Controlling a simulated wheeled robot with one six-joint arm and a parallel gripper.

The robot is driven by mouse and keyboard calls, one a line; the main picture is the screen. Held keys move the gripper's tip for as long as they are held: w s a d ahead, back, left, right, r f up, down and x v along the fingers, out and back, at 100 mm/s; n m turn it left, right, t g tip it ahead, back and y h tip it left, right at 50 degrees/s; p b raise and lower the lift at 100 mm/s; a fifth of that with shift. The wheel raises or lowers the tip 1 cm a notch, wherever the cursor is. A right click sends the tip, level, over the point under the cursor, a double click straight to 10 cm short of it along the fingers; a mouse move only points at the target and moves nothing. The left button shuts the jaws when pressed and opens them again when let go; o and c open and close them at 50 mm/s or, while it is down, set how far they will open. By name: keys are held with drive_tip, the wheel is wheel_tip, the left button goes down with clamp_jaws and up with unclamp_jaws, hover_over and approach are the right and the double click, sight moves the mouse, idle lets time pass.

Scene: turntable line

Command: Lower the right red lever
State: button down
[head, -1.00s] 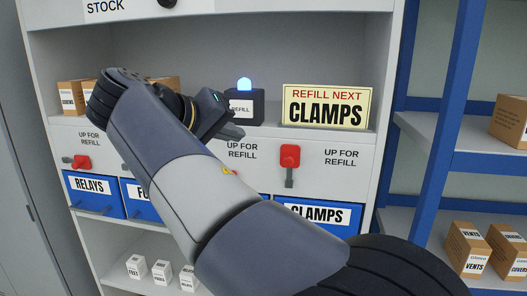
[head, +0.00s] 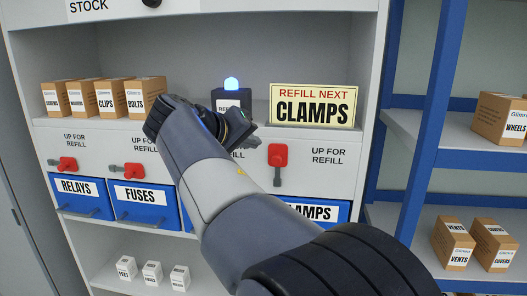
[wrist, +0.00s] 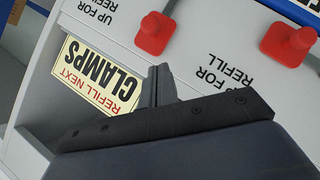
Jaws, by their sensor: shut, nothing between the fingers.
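The right red lever (head: 278,155) is on the grey panel above the CLAMPS bin. Its red block sits at the top of a grey stem. The lever also shows in the wrist view (wrist: 155,33), near the top. My gripper (head: 248,150) is just left of it in the head view, apart from it. In the wrist view my gripper's fingers (wrist: 158,80) are together and empty, over the panel edge beside the CLAMPS sign. Another red lever (wrist: 292,42) shows right in the wrist view; my arm hides it in the head view.
A REFILL NEXT CLAMPS sign (head: 313,106) stands on the shelf above the lever. A dark box with a lit blue lamp (head: 231,85) is behind my gripper. Two red levers (head: 67,164) on the left have sideways grey stems. Blue bins (head: 145,212) sit below.

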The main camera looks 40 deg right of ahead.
sight(276, 155)
drive_tip(key=shift+s+d+f, duration=0.45)
drive_tip(key=shift+d+f, duration=0.15)
drive_tip(key=shift+f, duration=0.1)
drive_tip(key=shift+s+d+f, duration=0.45)
drive_tip(key=shift+d+f, duration=0.1)
drive_tip(key=shift+f, duration=0.15)
drive_tip(key=shift+d, duration=0.1)
drive_tip(key=shift+s+d, duration=0.15)
drive_tip(key=shift+s, duration=0.1)
